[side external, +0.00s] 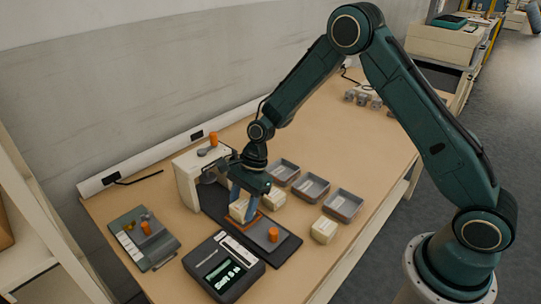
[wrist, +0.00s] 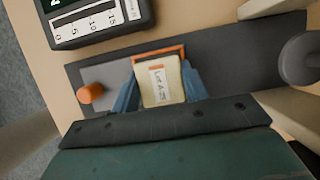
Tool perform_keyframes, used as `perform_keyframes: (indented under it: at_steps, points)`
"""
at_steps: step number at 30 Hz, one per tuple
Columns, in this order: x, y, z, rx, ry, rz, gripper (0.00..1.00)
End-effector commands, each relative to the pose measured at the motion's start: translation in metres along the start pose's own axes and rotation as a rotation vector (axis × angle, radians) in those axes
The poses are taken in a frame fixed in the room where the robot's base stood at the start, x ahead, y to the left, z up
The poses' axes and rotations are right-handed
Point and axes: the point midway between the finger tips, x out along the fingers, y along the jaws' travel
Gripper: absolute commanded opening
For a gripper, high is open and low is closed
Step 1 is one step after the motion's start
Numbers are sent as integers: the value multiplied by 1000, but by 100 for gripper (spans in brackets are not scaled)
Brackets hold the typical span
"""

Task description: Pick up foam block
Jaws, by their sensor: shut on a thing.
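My gripper (side external: 243,206) has its blue fingers closed on both sides of a cream foam block (side external: 238,210). In the wrist view the foam block (wrist: 162,82) sits between the fingers (wrist: 163,88), with a printed label facing the camera. The block is at an orange-edged frame (wrist: 160,52) on a dark base plate (side external: 262,236). I cannot tell whether the block touches the plate. Two more cream blocks stand apart: one (side external: 324,230) near the front edge, one (side external: 273,198) just right of my gripper.
Three grey trays (side external: 312,187) stand in a row to the right. A dark device with a green display (side external: 224,267) is in front, and a grey tray with small items (side external: 144,238) is at left. A cream upright housing (side external: 188,180) stands behind my gripper. An orange knob (side external: 273,234) rises from the plate.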

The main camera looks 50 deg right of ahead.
Motion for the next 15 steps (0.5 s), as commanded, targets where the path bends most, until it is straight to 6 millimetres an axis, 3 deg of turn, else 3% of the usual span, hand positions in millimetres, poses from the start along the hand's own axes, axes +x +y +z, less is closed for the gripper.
perform_keyframes:
  at_steps: [8, 15]
  points:
    - [-31, -1, 13, -2, -1, -4, 20]
    - [-76, -1, 32, -2, -1, -6, 20]
